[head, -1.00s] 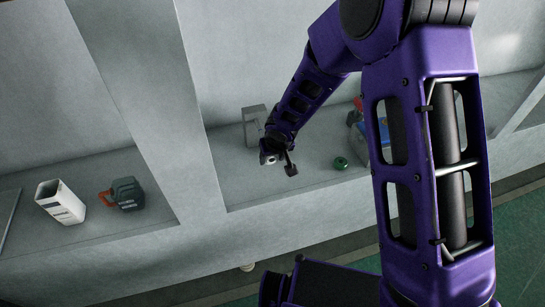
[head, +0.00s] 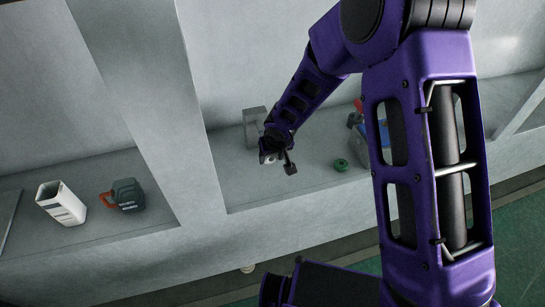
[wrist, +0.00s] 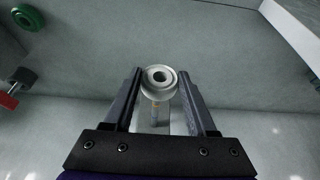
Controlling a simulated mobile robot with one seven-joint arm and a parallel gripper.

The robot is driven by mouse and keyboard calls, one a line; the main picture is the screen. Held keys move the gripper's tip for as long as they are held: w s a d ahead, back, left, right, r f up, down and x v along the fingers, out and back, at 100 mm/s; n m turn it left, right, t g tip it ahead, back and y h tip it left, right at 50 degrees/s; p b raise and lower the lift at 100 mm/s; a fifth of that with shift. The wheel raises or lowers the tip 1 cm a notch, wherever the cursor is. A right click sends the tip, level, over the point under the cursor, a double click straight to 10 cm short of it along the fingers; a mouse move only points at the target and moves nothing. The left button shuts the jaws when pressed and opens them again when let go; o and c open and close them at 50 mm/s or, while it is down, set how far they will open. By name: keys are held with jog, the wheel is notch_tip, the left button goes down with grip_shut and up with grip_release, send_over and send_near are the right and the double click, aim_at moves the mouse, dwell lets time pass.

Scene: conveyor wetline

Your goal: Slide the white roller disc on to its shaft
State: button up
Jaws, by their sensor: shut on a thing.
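The white roller disc (wrist: 159,81) is held between the two fingertips of my gripper (wrist: 160,84) in the wrist view. Its round face and dark centre hole are turned toward the camera. In the head view my gripper (head: 277,158) is beside a grey block-like stand (head: 255,124), and the disc (head: 267,158) shows as a small pale spot.
A green ring (head: 341,165) lies on the ledge to the right, near a blue box (head: 384,134) partly hidden by my arm. A white carton (head: 61,203) and a dark jug with a red handle (head: 127,195) stand left of a grey upright (head: 150,100).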

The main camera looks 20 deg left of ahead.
aim_at(262, 133)
jog(key=shift+w+a+p, duration=0.35)
jog(key=shift+w+a, duration=0.1)
jog(key=shift+w, duration=0.3)
jog(key=shift+w+a+p, duration=0.35)
jog(key=shift+w+a, duration=0.05)
jog(key=shift+w, duration=0.3)
jog(key=shift+w+a+p, duration=0.3)
jog(key=shift+w+a, duration=0.35)
jog(key=shift+w, duration=0.4)
jog(key=shift+w+a+p, duration=0.3)
jog(key=shift+w+a, duration=0.35)
jog(key=shift+w, duration=0.4)
jog(key=shift+w+a+p, duration=0.3)
jog(key=shift+w+a, duration=0.35)
jog(key=shift+w, duration=0.4)
jog(key=o, duration=1.4)
jog(key=shift+o, duration=0.2)
jog(key=p+v, duration=0.1)
jog(key=v, duration=1.6)
jog(key=shift+r+p, duration=0.25)
jog(key=shift+p, duration=0.05)
jog(key=shift+d, duration=0.1)
